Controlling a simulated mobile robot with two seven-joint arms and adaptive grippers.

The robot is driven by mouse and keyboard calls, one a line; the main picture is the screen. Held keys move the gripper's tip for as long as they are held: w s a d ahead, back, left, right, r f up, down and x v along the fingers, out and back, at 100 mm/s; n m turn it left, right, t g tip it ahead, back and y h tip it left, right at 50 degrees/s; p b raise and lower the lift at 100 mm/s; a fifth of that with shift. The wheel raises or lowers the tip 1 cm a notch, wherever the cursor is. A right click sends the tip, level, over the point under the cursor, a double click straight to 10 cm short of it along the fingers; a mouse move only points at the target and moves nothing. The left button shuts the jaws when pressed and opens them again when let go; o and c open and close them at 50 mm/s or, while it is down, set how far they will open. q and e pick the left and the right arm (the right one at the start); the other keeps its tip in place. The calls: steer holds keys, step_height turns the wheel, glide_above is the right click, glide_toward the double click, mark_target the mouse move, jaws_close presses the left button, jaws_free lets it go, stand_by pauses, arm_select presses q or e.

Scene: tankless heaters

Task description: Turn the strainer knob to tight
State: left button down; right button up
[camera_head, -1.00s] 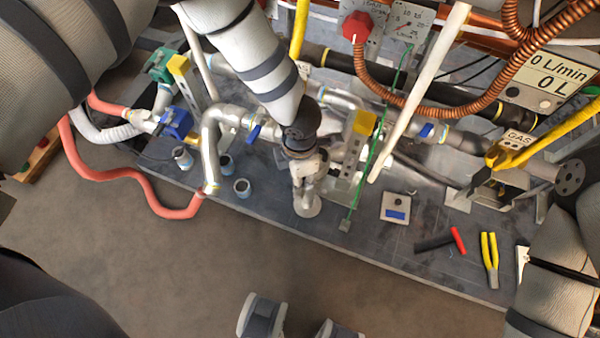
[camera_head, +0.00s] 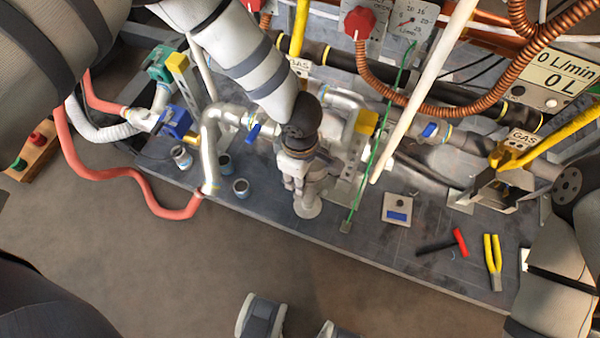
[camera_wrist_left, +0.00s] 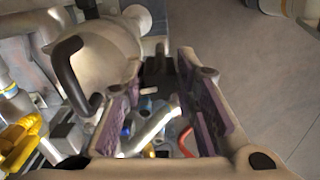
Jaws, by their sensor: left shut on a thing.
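My left gripper (camera_head: 303,182) reaches down from the top of the head view to the grey strainer fitting, whose round foot (camera_head: 307,208) shows below it. In the left wrist view, the gripper's two purple-padded fingers (camera_wrist_left: 160,82) stand on either side of a small dark part near their tips. I take this part to be the strainer knob (camera_wrist_left: 157,68); the gripper is shut on it. The knob's marking and turn angle cannot be read. A pale grey rounded body (camera_wrist_left: 100,50) with a black curved handle lies left of the fingers. My right gripper is out of view.
Pipes and a blue valve handle (camera_head: 254,132) lie close left of the gripper. A green cord (camera_head: 372,150) and a white pipe (camera_head: 425,90) run close on the right.

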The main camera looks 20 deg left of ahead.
arm_select(q)
steer(key=shift+a+m, duration=0.1)
steer(key=shift+m, duration=0.4)
steer(key=c, duration=1.2)
jaws_free()
steer(key=shift+c, duration=0.2)
step_height(320, 180, up, 12)
